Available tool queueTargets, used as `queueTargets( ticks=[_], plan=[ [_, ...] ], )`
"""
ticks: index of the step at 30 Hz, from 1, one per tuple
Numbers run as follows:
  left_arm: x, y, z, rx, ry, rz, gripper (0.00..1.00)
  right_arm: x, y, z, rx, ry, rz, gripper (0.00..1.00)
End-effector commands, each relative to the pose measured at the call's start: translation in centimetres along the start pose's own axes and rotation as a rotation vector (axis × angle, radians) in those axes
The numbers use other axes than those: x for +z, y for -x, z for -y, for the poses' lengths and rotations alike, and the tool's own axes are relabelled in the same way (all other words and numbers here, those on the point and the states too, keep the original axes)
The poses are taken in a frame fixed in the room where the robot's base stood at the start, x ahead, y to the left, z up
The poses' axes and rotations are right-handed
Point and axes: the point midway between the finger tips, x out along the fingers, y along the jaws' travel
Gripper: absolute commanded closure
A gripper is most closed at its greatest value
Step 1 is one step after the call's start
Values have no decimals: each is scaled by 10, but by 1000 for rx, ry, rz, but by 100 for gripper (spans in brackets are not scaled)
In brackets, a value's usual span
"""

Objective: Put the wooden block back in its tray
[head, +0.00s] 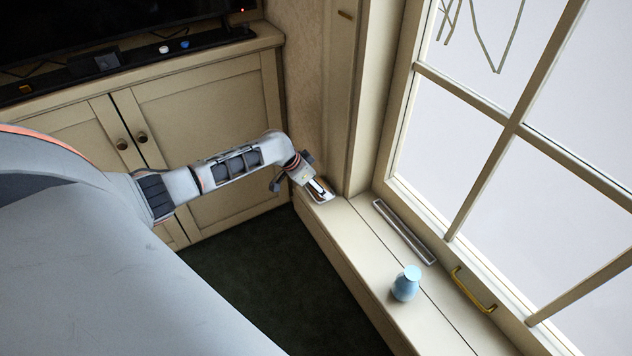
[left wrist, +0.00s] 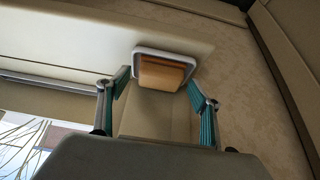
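The wooden block (left wrist: 162,75) is orange-brown and shows at the top middle of the left wrist view. It lies at a small white-rimmed tray (left wrist: 166,52); its near end overlaps the tray's near edge in this view. I cannot tell whether it is seated flat inside. In the head view the tray (head: 321,198) is on the far end of the window ledge, partly covered by my left gripper (head: 314,186). In the left wrist view the gripper (left wrist: 157,82) is open, its teal-padded fingers apart on either side of the block, touching nothing visible. My right gripper is out of view.
A light blue vase (head: 406,284) stands on the window ledge (head: 362,244), nearer than the tray. A metal vent (head: 404,232) and a brass handle (head: 473,290) lie along the window side. The wall corner is close beside the tray.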

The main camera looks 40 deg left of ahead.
Motion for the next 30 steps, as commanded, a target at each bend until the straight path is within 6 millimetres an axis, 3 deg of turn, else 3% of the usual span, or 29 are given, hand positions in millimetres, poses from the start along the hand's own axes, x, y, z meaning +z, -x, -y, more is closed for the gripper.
queueTargets(
  ticks=[8, 21, 30],
  plan=[
    [1, 24, 1, -2, -3, 0, 36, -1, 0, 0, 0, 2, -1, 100],
    [1, 104, 0, -1, -2, 0, 36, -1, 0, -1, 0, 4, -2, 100],
    [0, 120, 0, 0, 0, 0, 36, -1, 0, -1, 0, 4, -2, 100]
  ],
)
